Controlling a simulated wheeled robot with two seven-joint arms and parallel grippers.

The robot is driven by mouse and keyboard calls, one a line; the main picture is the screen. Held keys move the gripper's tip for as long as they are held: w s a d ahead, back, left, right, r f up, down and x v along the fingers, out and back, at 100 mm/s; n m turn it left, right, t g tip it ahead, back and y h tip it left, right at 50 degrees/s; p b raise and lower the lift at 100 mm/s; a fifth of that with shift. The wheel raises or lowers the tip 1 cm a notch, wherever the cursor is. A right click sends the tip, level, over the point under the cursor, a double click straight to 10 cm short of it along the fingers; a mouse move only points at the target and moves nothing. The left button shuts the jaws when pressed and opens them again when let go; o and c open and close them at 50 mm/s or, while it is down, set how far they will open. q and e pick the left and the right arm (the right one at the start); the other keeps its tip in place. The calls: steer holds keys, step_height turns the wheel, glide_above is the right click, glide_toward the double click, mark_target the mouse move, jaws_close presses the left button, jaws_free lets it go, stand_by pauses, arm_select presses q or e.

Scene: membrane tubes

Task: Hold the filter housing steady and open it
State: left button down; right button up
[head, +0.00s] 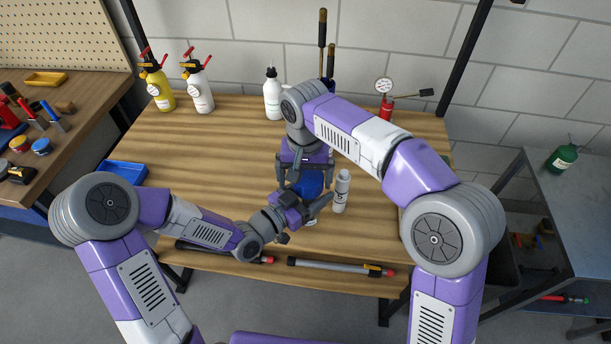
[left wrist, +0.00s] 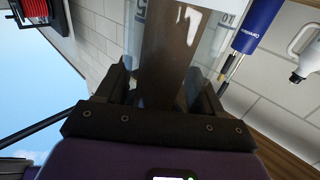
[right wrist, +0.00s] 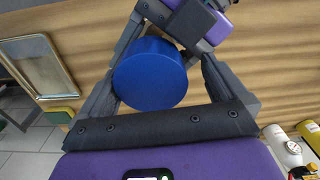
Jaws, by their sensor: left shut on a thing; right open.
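The filter housing stands upright near the middle of the wooden table, mostly hidden by my grippers. Its round blue cap (head: 308,184) shows in the head view, and the cap's top (right wrist: 150,74) fills the middle of the right wrist view. My left gripper (head: 309,209) is shut on the housing's body below the cap. In the left wrist view the clear, printed body (left wrist: 172,60) is between its fingers. My right gripper (head: 305,176) is above the cap, pointing down. Its fingers are open on either side of the cap, with a gap visible at the right finger.
A white bottle (head: 341,192) stands close to the right of the housing. A blue tray (head: 124,172) lies at left. Spray bottles (head: 198,85) and a red gauge pump (head: 386,105) stand at the back.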

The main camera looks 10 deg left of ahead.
steer(key=shift+r, duration=0.1)
step_height(320, 180, up, 4)
steer(key=shift+f, duration=0.1)
steer(key=shift+r, duration=0.2)
steer(key=shift+c, duration=0.6)
steer(key=m, duration=0.1)
steer(key=r+m, duration=0.1)
steer(key=m, duration=0.2)
steer(key=shift+r, duration=0.25)
steer(key=m, duration=0.2)
steer(key=r+m, duration=0.1)
steer(key=m, duration=0.1)
steer(key=r+m, duration=0.1)
steer(key=shift+s+d+m, duration=0.1)
steer(key=shift+d+m, duration=0.15)
steer(key=shift+m, duration=0.15)
steer(key=shift+f, duration=0.35)
step_height(320, 180, down, 7)
steer(key=shift+f, duration=0.15)
steer(key=shift+c, duration=0.2)
